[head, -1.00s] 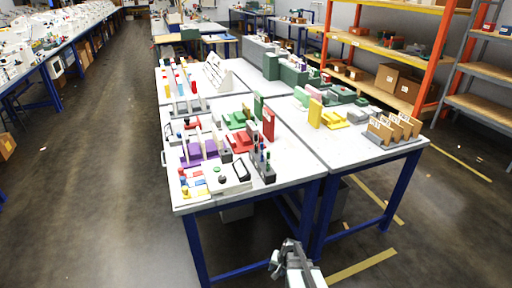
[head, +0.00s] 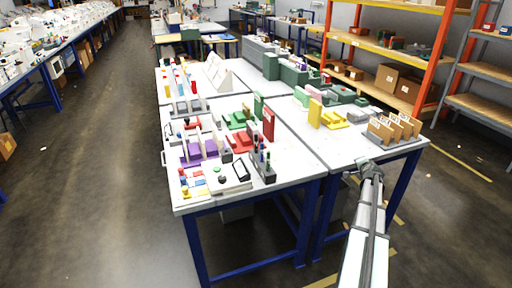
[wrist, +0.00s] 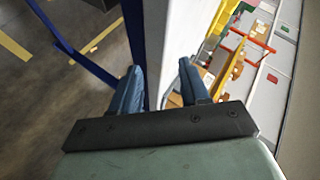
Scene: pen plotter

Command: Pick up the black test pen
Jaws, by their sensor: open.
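Several thin upright pens (head: 262,157) stand in a dark grey holder (head: 266,175) at the front right corner of the left table. They are too small to tell which one is the black test pen. My gripper (head: 366,166) is at the front edge of the right table, well to the right of the pen holder. In the wrist view my gripper (wrist: 158,84) has its two blue fingers apart, with nothing held between them. I cannot make out the pens in the wrist view.
A white box with a dark display (head: 228,177) sits left of the holder. A red upright block (head: 268,123) stands behind it. A grey rack with brown cards (head: 394,129) is on the right table. Blue table legs (head: 303,225) stand below.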

